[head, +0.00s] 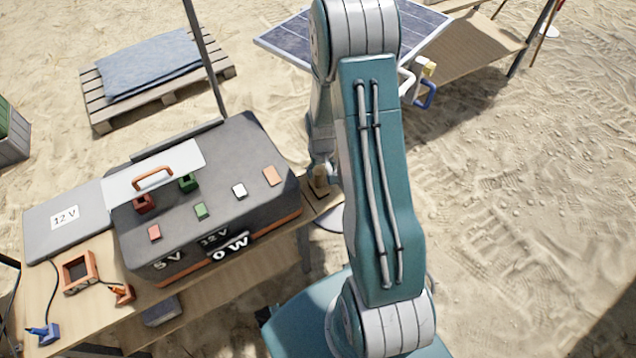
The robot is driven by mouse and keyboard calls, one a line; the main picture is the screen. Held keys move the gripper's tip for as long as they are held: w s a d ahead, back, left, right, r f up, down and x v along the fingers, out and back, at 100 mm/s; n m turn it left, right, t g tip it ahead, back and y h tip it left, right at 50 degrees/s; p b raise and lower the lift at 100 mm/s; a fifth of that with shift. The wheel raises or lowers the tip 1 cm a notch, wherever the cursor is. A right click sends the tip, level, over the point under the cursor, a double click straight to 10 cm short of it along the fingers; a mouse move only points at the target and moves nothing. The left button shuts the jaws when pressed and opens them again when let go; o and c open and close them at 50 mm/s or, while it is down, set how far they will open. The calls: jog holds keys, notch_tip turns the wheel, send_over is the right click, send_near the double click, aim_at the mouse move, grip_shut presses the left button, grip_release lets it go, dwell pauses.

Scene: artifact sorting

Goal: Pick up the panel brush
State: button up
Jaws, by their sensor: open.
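I cannot pick out the panel brush for certain. A small tan upright piece (320,182) stands at the right end of the wooden table, right below the end of my arm; it may be part of the brush. My gripper (320,163) is open, small and partly hidden behind my teal arm link, close above that tan piece. I cannot tell whether they touch. An item with a blue loop handle (429,95) and a pale yellow block shows beside the solar panel, right of my arm; its lower part is unclear.
A dark power box (215,180) with coloured sockets and an orange-handled plate fills much of the wooden table (215,300). A grey 12 V case (65,222), an orange frame (79,272) and cable plugs lie left. A solar panel (425,30) and pallet (155,91) stand behind. Sand is open right.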

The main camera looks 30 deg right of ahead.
aim_at(319, 178)
jog(key=shift+w+f, duration=0.2)
jog(key=shift+f, duration=0.8)
jog(key=shift+w+f, duration=0.2)
jog(key=shift+f, duration=0.75)
jog(key=shift+w+f, duration=0.2)
jog(key=shift+f, duration=0.8)
grip_shut()
